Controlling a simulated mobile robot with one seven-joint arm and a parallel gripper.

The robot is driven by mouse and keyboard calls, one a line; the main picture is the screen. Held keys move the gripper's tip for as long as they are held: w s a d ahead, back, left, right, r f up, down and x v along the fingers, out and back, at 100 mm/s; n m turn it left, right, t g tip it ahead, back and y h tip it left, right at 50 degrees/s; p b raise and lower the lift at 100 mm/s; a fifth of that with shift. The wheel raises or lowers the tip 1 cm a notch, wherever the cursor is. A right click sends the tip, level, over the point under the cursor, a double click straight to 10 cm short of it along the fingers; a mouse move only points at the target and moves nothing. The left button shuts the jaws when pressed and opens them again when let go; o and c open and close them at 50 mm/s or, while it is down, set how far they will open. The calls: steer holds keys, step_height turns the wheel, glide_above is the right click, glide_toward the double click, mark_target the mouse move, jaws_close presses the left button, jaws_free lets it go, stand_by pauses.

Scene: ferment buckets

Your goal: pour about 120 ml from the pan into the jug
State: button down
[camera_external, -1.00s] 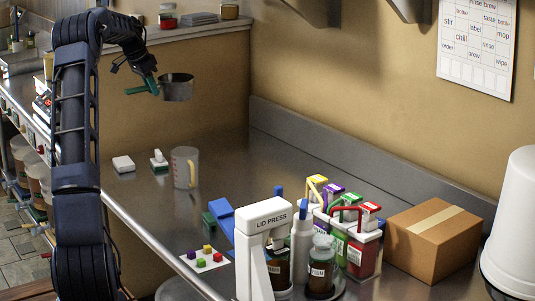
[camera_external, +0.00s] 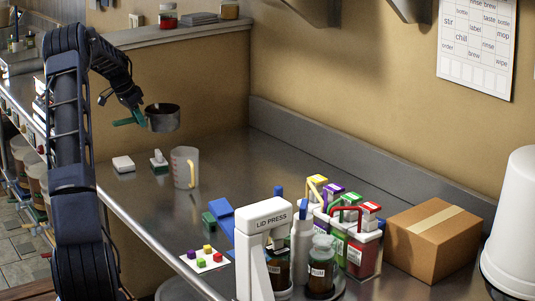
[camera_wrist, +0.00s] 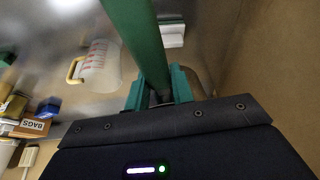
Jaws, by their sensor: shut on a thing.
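The small dark metal pan (camera_external: 163,118) with a green handle hangs in the air above the counter, roughly level. My gripper (camera_external: 137,117) is shut on its green handle, which also shows in the wrist view (camera_wrist: 138,35). The clear jug (camera_external: 185,168) with red markings and a yellow handle stands upright on the counter, below and a little right of the pan in the outside view. It also shows in the wrist view (camera_wrist: 101,66). The pan's contents cannot be made out. The pan's bowl is out of the wrist view.
White blocks (camera_external: 123,164) and a green-based white brush-like item (camera_external: 158,161) sit left of the jug. A lid press (camera_external: 262,222), bottles and a caddy stand nearer the front. A cardboard box (camera_external: 438,240) is at right. The counter behind the jug is clear.

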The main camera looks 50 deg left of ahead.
step_height(320, 180, down, 7)
steer(key=shift+r, duration=0.15)
steer(key=shift+d, duration=0.1)
steer(key=d+r+m+y, duration=0.1)
steer(key=d+r+y, duration=0.2)
steer(key=d+y, duration=0.2)
steer(key=shift+d+t+y, duration=0.15)
steer(key=shift+t+y, duration=0.15)
stand_by(0.8)
steer(key=shift+s+d+r+y+p, duration=0.1)
steer(key=shift+d+r+y+p, duration=0.2)
steer(key=shift+d+r, duration=0.15)
steer(key=shift+d+r, duration=0.15)
steer(key=shift+r, duration=0.05)
steer(key=shift+d+r+y, duration=0.3)
steer(key=shift+d, duration=0.05)
